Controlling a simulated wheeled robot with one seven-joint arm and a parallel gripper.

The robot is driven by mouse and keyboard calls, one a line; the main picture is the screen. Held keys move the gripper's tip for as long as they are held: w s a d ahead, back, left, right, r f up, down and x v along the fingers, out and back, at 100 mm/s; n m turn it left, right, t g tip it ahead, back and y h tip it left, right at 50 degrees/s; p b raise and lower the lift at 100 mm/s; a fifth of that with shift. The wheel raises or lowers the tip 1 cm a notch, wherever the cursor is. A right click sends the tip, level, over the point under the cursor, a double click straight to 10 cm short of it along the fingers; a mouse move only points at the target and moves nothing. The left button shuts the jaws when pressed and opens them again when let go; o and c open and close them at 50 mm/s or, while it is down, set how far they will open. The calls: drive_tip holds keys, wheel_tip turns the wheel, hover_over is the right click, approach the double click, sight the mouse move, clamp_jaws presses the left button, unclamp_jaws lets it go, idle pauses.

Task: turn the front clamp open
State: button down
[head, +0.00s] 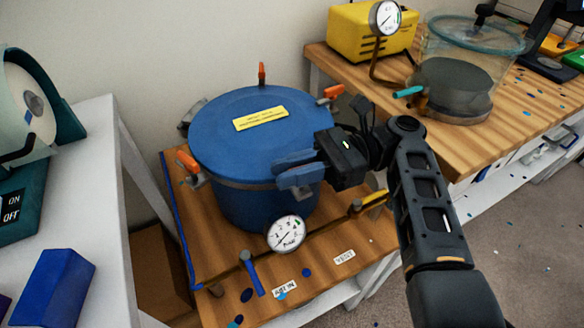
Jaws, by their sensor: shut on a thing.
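The blue pressure pot (255,206) stands on a wooden bench with its round lid (220,150) on. Orange-handled clamps show at its rim: a back one (262,73) standing upright, a right one (333,91) and a left one (187,162). My gripper (288,172) comes in from the right at the front rim of the pot. Its blue fingers are shut at the front clamp's place and hide the clamp, so its handle angle cannot be seen.
A pressure gauge (286,233), a blue-handled valve (251,272) and a yellow handle (370,203) sit in front of the pot. A clear vacuum chamber (455,80) and yellow pump (370,35) stand on the right bench. A white table (90,190) is at left.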

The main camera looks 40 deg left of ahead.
drive_tip(key=shift+s+f, duration=0.1)
drive_tip(key=c, duration=1.2)
unclamp_jaws()
drive_tip(key=shift+o, duration=0.2)
drive_tip(key=b+v, duration=0.4)
drive_tip(key=v, duration=0.4)
